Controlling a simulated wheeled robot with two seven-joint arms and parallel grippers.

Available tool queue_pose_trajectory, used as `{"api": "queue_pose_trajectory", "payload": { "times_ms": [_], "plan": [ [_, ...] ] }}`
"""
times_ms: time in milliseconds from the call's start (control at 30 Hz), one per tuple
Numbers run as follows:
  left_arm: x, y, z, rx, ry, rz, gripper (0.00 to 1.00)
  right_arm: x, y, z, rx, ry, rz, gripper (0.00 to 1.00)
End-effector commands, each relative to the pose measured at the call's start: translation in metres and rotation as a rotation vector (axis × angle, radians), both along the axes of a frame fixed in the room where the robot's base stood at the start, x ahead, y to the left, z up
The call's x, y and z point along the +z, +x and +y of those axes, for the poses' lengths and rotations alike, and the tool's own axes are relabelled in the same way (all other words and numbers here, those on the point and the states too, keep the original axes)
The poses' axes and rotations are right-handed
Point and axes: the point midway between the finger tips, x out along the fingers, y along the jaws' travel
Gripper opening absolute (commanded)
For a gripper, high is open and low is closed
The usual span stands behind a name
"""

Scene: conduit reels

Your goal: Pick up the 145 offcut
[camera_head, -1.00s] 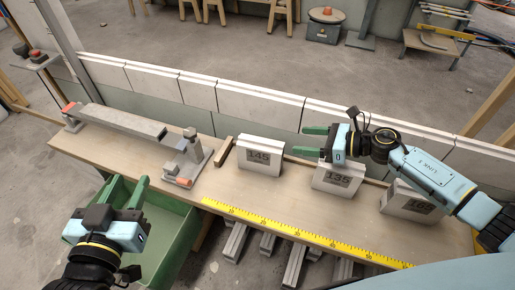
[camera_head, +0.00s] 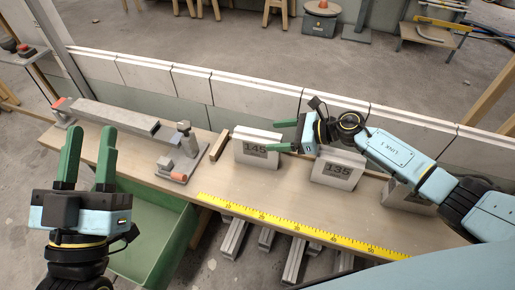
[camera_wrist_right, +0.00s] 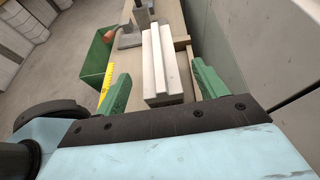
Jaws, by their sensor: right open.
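The 145 offcut (camera_head: 257,155) is a pale block with a dark "145" label, upright on the wooden bench. My right gripper (camera_head: 283,135) is open at the block's right end, its fingertips close to it. In the right wrist view, a pale stepped block (camera_wrist_right: 160,75), apparently this offcut, shows between the two green fingers (camera_wrist_right: 164,88), with a gap on each side. Whether the fingers touch it I cannot tell. My left gripper (camera_head: 88,148) is open and empty at the bench's left front, fingers pointing away from me.
The 135 block (camera_head: 338,174) stands right of the 145 one, and another block (camera_head: 402,196) is partly behind my right arm. A metal clamp fixture (camera_head: 181,158) stands left. A yellow ruler (camera_head: 290,228) lines the front edge. A green bin (camera_head: 150,235) sits below.

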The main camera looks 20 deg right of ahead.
Motion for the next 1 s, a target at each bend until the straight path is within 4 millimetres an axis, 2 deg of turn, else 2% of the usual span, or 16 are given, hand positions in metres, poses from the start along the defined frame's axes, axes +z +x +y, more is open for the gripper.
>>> {"api": "queue_pose_trajectory", "payload": {
  "times_ms": [100,300,600,1000],
  "plan": [
    [0.003,-0.005,0.001,0.000,-0.024,-0.081,0.36,-0.007,0.008,0.016,0.002,0.003,-0.002,0.71],
    [0.012,-0.014,0.004,0.002,-0.057,-0.194,0.36,-0.015,0.018,0.034,0.001,0.002,0.000,0.71],
    [0.015,-0.016,0.004,0.002,-0.064,-0.216,0.36,-0.015,0.020,0.037,0.000,0.001,0.000,0.71],
    [0.015,-0.015,0.004,0.002,-0.064,-0.215,0.36,-0.015,0.020,0.036,0.001,0.002,0.001,0.20]
  ]
}}
